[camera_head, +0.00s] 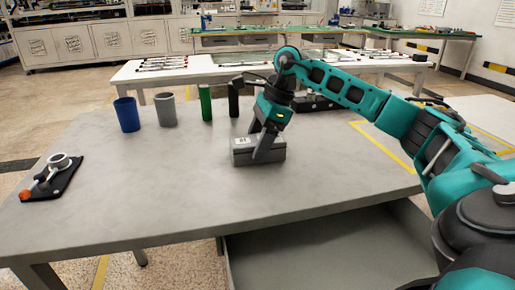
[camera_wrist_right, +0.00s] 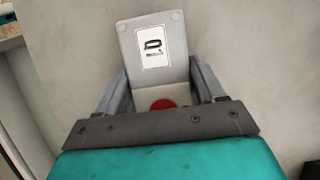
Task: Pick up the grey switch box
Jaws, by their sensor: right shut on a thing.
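The grey switch box (camera_head: 242,155) is a low box on the grey table, towards its back middle. A white label shows on its top in the right wrist view (camera_wrist_right: 154,48), with part of a red button below it. My right gripper (camera_head: 260,154) reaches down over the box with one finger on each side. It is shut on the box, and its body hides the near part of the box in the wrist view. I cannot tell whether the box is lifted off the table. My left gripper is not in view.
On the table (camera_head: 150,205) stand a blue cup (camera_head: 127,114), a grey cup (camera_head: 165,109), a green cylinder (camera_head: 205,103) and a black cylinder (camera_head: 233,100). A black plate with a metal fitting (camera_head: 54,178) lies at the left. The table's front is clear.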

